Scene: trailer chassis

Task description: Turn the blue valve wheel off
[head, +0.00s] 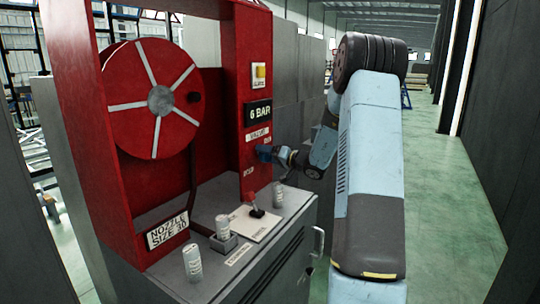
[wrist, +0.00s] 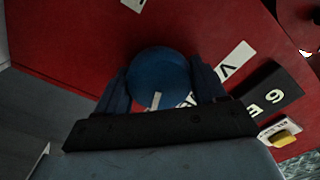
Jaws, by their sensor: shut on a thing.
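The blue valve wheel (wrist: 160,74) is a round blue disc on the red panel, seen face-on in the wrist view. My gripper (wrist: 162,85) has one dark blue finger on each side of the wheel and is shut on it. A small white mark shows at the wheel's lower edge. In the head view the wheel (head: 263,152) is a small blue patch on the red post, mostly hidden by my gripper (head: 272,154), which reaches it from the right.
The red frame (head: 90,130) carries a red hose reel (head: 155,100), a "6 BAR" display (head: 258,113) and a yellow button (head: 260,71). Green floor lies open at right.

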